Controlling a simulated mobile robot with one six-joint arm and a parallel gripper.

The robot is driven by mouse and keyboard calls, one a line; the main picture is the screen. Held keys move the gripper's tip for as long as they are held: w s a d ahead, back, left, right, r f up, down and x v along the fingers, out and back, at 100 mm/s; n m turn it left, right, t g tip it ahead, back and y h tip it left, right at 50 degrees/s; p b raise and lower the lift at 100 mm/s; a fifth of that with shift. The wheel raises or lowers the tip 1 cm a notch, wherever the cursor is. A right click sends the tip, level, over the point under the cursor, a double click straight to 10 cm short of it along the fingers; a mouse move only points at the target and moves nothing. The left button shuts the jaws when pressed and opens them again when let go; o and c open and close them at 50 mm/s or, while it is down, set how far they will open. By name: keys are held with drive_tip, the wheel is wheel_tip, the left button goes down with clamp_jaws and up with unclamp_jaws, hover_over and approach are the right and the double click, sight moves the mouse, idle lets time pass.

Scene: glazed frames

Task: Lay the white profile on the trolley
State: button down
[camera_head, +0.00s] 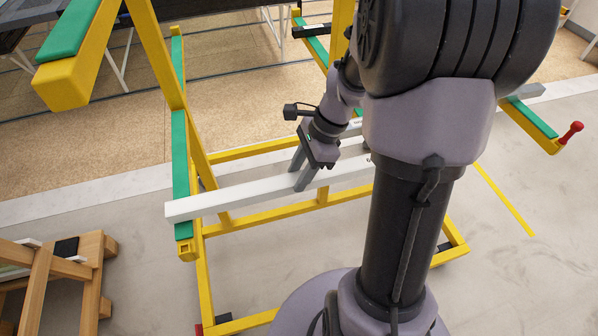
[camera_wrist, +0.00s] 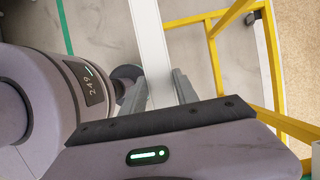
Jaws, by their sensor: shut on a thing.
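The white profile (camera_head: 235,195) is a long pale bar, roughly level. My gripper (camera_head: 299,180) is shut on it, with one grey finger on either side. In the wrist view the white profile (camera_wrist: 149,45) runs up between the fingers (camera_wrist: 160,92). The trolley (camera_head: 207,270) is a yellow frame with green-padded arms. The profile's left end lies across the lower left green pad (camera_head: 181,150); I cannot tell whether it touches. Its right part is hidden behind my arm.
A grey bar (camera_head: 527,91) lies by the right green-padded arm (camera_head: 530,118), which has a red-knobbed end (camera_head: 571,132). A dark bar end (camera_head: 311,31) shows on an upper arm. A wooden stand (camera_head: 90,265) is at lower left. Floor between is clear.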

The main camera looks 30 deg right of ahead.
drive_tip(key=shift+f, duration=0.25)
drive_tip(key=shift+f+b, duration=0.25)
drive_tip(key=shift+b, duration=0.15)
drive_tip(key=c, duration=0.8)
unclamp_jaws()
drive_tip(key=shift+c, duration=0.2)
drive_tip(key=a+r+p+v, duration=0.1)
drive_tip(key=p+v, duration=0.7)
drive_tip(key=v, duration=0.9)
drive_tip(key=shift+w+a+r+p, duration=0.2)
drive_tip(key=shift+a+p, duration=0.15)
drive_tip(key=shift+a, duration=0.15)
